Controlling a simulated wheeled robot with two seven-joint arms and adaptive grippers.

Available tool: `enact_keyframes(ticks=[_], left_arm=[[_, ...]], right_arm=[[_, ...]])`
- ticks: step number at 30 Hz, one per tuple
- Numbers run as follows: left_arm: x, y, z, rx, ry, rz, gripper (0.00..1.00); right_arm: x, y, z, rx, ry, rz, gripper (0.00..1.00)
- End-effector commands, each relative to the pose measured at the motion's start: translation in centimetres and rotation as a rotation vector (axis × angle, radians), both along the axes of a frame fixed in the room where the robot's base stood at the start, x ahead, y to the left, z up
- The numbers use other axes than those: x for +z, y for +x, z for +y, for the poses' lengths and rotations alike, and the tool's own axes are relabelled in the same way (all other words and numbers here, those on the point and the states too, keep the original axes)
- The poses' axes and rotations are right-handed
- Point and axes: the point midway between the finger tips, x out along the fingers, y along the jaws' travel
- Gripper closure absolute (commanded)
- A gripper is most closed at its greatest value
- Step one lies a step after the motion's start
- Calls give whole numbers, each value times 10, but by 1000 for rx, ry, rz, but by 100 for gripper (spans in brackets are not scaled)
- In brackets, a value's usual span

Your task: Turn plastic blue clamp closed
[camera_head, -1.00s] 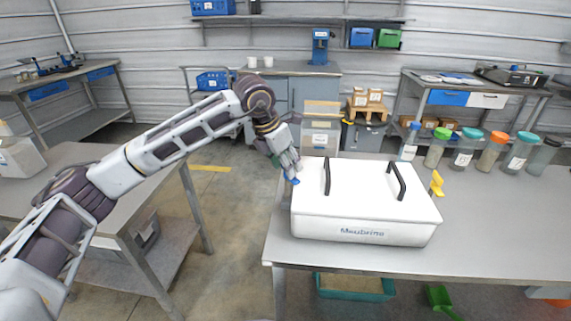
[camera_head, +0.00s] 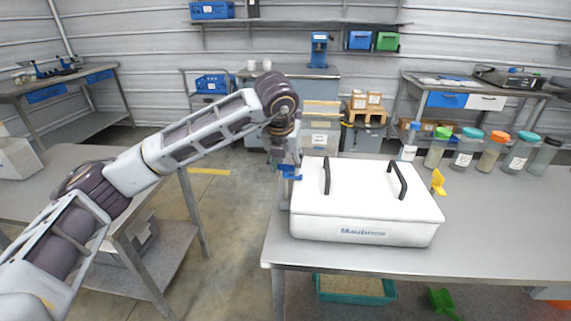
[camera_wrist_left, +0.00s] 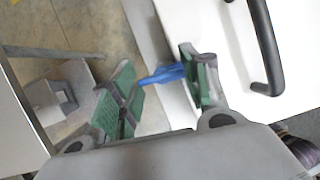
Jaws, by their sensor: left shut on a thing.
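The white box (camera_head: 365,226) with two black handles stands on the grey table. The blue clamp (camera_head: 290,173) is at the box's left side, near its upper edge. My left gripper (camera_head: 288,163) comes down on it from above and is shut on it. In the left wrist view, the blue clamp (camera_wrist_left: 164,75) lies between the green-padded fingers of my left gripper (camera_wrist_left: 155,78), beside the box's edge. The fingers hide part of the clamp. A yellow clamp (camera_head: 438,182) sticks up at the box's right side. My right gripper is not in view.
Several jars with coloured lids (camera_head: 466,148) stand in a row behind the box on the right. The table (camera_head: 500,220) is clear to the right of the box. A teal tray (camera_head: 355,292) and a green scoop (camera_head: 441,300) are below the table.

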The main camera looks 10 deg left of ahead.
Motion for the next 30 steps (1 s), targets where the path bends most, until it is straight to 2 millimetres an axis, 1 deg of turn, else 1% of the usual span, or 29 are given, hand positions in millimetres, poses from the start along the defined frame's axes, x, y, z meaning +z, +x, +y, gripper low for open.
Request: enact_keyframes(ticks=[3,9,23,24,29,30], left_arm=[[1,1,0,54,-1,-3,78],[1,1,-1,108,0,-2,78],[1,1,0,125,-1,-2,78],[1,1,0,125,-1,-2,53],[1,0,0,124,-1,-1,32],[1,0,0,124,-1,-1,32]], right_arm=[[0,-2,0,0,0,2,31],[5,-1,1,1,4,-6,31],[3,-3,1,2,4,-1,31],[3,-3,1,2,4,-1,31],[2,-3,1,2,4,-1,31],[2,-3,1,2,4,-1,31]])
